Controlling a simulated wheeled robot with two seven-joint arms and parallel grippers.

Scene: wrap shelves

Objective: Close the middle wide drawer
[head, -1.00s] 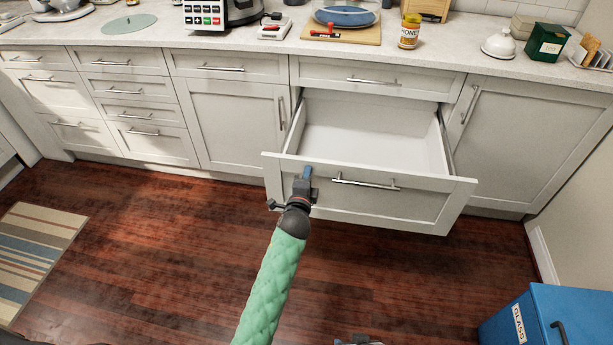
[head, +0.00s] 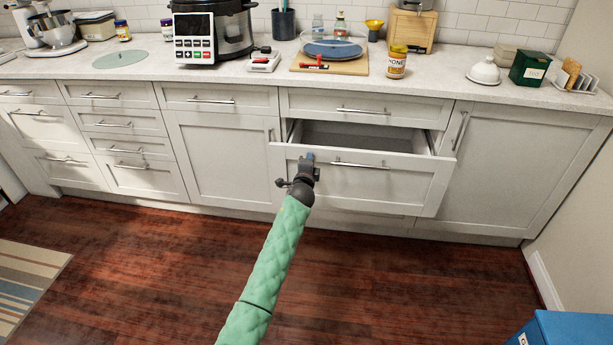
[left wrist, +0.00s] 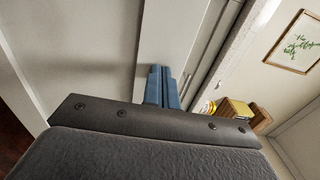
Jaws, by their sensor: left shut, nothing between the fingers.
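The middle wide drawer (head: 382,184) is partly open in the head view, below a shut top drawer (head: 400,109). Its white front has a horizontal bar handle (head: 361,165), and a strip of its empty-looking inside (head: 360,137) shows. My left gripper (head: 309,160) is at the left part of the drawer front, left of the handle and not around it. Its blue fingers are together with nothing between them; they show in the left wrist view (left wrist: 162,87) close to a white panel. Whether the tips touch the front is hard to tell. My right gripper is not seen.
The counter (head: 440,85) above holds a honey jar (head: 397,62), a cutting board (head: 352,68) and a pressure cooker (head: 230,30). A blue bin (head: 570,330) stands at the lower right. A striped rug (head: 30,285) lies at left. The wooden floor in front is clear.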

